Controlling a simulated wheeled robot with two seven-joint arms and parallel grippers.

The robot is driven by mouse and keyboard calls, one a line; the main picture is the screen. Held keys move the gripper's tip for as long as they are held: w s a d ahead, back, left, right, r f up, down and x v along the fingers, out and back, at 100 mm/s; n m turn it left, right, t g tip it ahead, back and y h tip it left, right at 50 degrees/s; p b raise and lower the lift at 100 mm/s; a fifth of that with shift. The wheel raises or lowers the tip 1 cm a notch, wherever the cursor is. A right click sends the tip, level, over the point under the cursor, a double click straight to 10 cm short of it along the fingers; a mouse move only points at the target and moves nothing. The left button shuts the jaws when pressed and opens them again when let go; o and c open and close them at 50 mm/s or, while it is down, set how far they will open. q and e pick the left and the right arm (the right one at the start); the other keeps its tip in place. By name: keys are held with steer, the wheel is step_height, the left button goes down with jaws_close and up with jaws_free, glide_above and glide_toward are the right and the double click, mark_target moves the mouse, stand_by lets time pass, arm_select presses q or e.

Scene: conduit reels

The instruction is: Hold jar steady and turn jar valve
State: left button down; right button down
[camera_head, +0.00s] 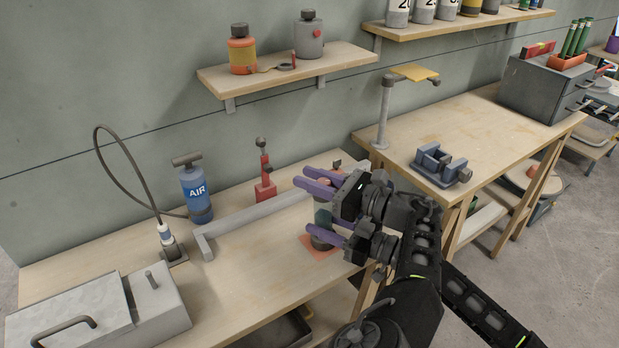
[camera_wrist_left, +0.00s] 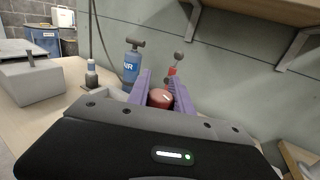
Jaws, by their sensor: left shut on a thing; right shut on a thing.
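The jar (camera_head: 322,214) stands on an orange square (camera_head: 318,254) near the right end of the front bench, partly hidden by my grippers. Its reddish valve (camera_head: 324,183) is on top; in the left wrist view the round red valve (camera_wrist_left: 160,98) with a pale mark sits between two purple fingers. My left gripper (camera_head: 303,178) is the higher one and is shut on the valve. My right gripper (camera_head: 313,231) is lower and shut on the jar's body; its far finger is mostly hidden.
A grey angled rail (camera_head: 250,215) lies left of the jar. Behind it stand a blue AIR bottle (camera_head: 196,190) and a red tool (camera_head: 265,175). A grey box (camera_head: 100,310) fills the bench's left end. A shelf (camera_head: 290,70) hangs above; a vise (camera_head: 440,163) stands on the right bench.

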arm_select(q)
steer(key=shift+d, duration=0.25)
steer(key=c, duration=1.1)
jaws_free()
steer(key=shift+a, duration=0.1)
steer(key=shift+r, duration=0.1)
step_height(320, 180, up, 10)
steer(key=shift+f, duration=0.1)
